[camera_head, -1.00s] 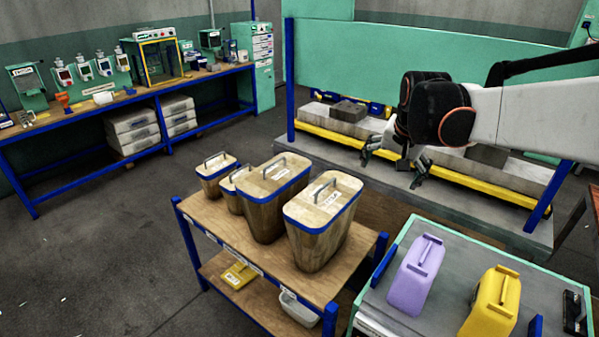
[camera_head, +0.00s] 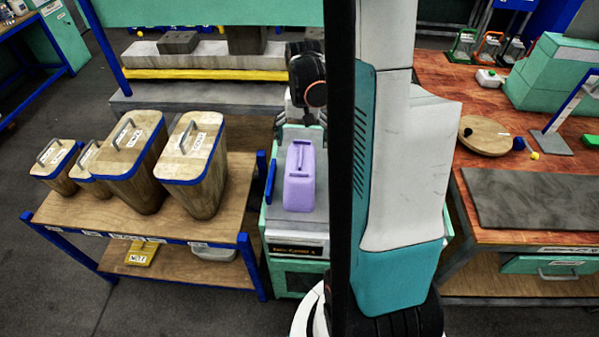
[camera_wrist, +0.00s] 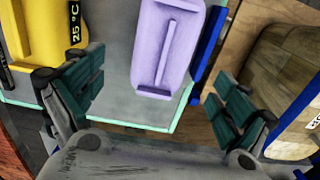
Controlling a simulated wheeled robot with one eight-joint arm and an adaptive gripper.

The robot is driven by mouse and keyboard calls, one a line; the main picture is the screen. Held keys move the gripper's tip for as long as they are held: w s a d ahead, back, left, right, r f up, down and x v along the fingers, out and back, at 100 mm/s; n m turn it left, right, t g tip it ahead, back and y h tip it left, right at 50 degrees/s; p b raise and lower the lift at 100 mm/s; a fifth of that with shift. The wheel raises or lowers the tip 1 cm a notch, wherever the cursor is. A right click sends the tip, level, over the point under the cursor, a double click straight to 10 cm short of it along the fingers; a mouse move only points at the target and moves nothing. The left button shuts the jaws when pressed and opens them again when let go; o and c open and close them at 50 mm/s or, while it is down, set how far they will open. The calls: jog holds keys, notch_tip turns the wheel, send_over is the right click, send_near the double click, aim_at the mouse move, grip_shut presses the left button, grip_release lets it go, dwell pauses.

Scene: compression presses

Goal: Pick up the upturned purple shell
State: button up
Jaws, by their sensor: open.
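The purple shell (camera_head: 300,185) sits on the grey top of a green-edged cabinet, with a narrow ridge along its upper face. It also shows in the wrist view (camera_wrist: 183,25), at the top centre, cut off by the frame edge. My gripper (camera_head: 301,120) is open and empty, just beyond the shell's far end in the head view. In the wrist view my two green-padded fingers (camera_wrist: 160,98) are spread wide, and the shell lies ahead of the gap between them, not gripped. I cannot tell the exact height between fingers and shell.
A yellow shell (camera_wrist: 28,35) stands beside the purple one; my arm hides it in the head view. A blue bar (camera_head: 270,182) runs along the cabinet's left edge. Wooden lidded bins (camera_head: 195,165) stand on a cart to the left. A red-brown workbench (camera_head: 480,205) is at right.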

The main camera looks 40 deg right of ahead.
aim_at(301, 155)
jog(key=shift+a+f+b, duration=0.2)
jog(key=shift+f+b, duration=0.35)
jog(key=shift+f, duration=1.2)
jog(key=shift+a+f+b, duration=0.15)
jog(key=shift+f+b, duration=0.35)
jog(key=shift+f, duration=1.2)
jog(key=shift+r, duration=0.1)
jog(key=shift+c, duration=0.4)
jog(key=c, duration=1.4)
jog(key=shift+r, duration=0.1)
jog(key=shift+c, duration=0.2)
notch_tip(301, 155, up, 21)
jog(key=p, duration=1.4)
jog(key=shift+w+d, duration=0.2)
jog(key=shift+w, duration=0.1)
jog(key=p, duration=0.3)
